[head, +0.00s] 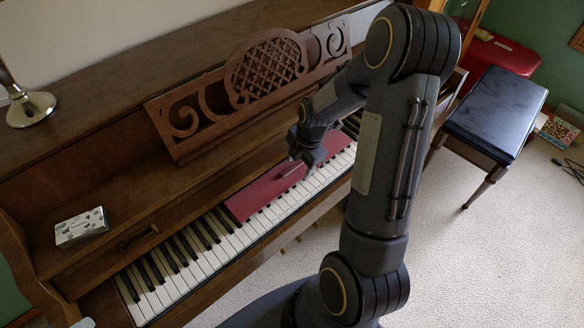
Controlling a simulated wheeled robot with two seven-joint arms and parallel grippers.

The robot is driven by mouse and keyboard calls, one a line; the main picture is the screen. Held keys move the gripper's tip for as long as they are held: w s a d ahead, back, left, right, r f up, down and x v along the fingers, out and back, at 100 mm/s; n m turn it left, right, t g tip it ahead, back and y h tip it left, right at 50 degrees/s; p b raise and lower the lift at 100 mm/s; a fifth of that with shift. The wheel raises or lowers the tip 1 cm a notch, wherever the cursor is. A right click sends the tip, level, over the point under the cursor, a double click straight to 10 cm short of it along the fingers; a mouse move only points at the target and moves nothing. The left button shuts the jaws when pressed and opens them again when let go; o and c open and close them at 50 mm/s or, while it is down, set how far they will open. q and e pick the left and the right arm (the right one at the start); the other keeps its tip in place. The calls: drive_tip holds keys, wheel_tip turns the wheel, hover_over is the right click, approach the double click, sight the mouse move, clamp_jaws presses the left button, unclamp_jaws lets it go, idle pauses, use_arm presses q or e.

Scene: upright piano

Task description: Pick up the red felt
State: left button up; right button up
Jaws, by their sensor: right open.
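The red felt (262,194) is a dark red strip lying flat across the middle piano keys (184,258). My left gripper is not in view.
A carved music stand (268,76) rises behind the keys, close to my right arm. A small patterned box (81,227) sits on the piano at left, near a metal lamp base (31,108). A black-topped bench (497,112) stands at right. Open carpet lies in front.

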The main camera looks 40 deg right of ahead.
sight(293, 169)
wheel_tip(293, 169, down, 2)
drive_tip(key=shift+w+a+f, duration=0.1)
drive_tip(key=shift+w+f, duration=0.05)
drive_tip(key=shift+f, duration=0.05)
drive_tip(key=c, duration=0.7)
drive_tip(key=shift+c, duration=0.2)
